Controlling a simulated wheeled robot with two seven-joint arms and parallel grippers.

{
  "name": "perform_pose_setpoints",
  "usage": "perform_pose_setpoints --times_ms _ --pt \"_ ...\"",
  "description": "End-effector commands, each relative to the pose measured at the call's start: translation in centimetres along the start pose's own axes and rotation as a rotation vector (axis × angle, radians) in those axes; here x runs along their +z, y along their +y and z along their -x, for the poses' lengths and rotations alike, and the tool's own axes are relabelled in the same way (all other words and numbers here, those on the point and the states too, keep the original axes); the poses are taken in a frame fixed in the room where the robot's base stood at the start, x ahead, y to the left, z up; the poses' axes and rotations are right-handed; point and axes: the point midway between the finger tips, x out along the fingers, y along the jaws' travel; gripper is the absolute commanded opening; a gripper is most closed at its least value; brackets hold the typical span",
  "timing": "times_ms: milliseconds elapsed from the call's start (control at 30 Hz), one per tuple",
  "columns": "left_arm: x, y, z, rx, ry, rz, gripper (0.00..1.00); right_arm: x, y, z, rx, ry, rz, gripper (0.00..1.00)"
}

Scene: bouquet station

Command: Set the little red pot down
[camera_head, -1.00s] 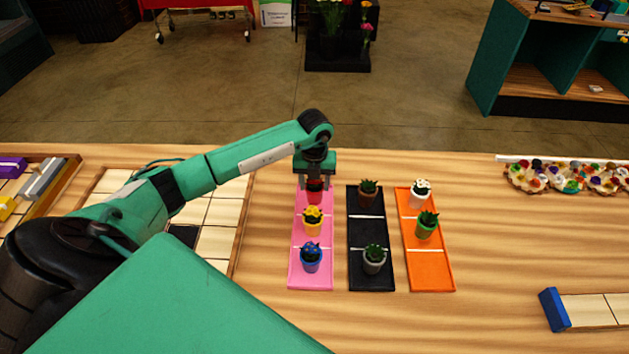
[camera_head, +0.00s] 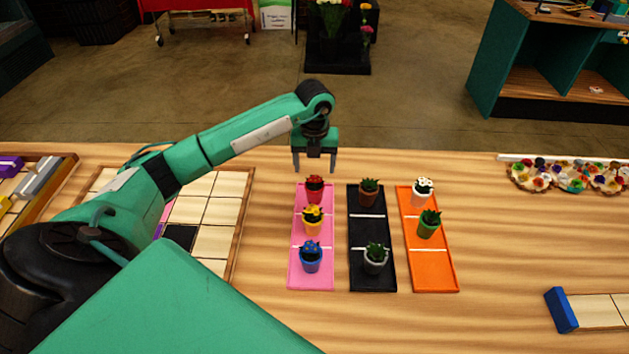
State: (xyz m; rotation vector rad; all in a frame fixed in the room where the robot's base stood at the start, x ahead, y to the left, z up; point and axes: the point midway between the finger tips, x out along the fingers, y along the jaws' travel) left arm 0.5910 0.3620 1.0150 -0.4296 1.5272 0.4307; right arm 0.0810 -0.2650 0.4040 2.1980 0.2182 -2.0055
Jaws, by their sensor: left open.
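The little red pot (camera_head: 315,195) with a red flower stands upright in the far section of the pink tray (camera_head: 297,283). A yellow pot (camera_head: 312,227) and a blue pot (camera_head: 311,263) stand nearer in the same tray. My left gripper (camera_head: 315,168) is open and empty above the red pot, apart from it, with its fingers pointing down. My right gripper is not in view.
A black tray (camera_head: 371,283) holds a brown pot (camera_head: 369,198) and a grey pot (camera_head: 375,266). Bare table lies right of the trays.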

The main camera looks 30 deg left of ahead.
Motion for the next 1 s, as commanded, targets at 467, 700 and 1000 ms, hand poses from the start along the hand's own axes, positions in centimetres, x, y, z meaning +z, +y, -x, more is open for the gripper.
perform_pose_setpoints --times_ms 467,700,1000 --pt "0.0 0.0 5.5 0.001 0.001 -0.001 0.72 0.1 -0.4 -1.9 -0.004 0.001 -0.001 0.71" --pt "0.0 0.0 5.6 0.001 0.001 -0.001 0.72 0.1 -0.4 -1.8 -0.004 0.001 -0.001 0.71" --pt "0.0 0.0 5.6 0.0 0.001 -0.001 0.72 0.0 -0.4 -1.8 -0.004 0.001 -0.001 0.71"
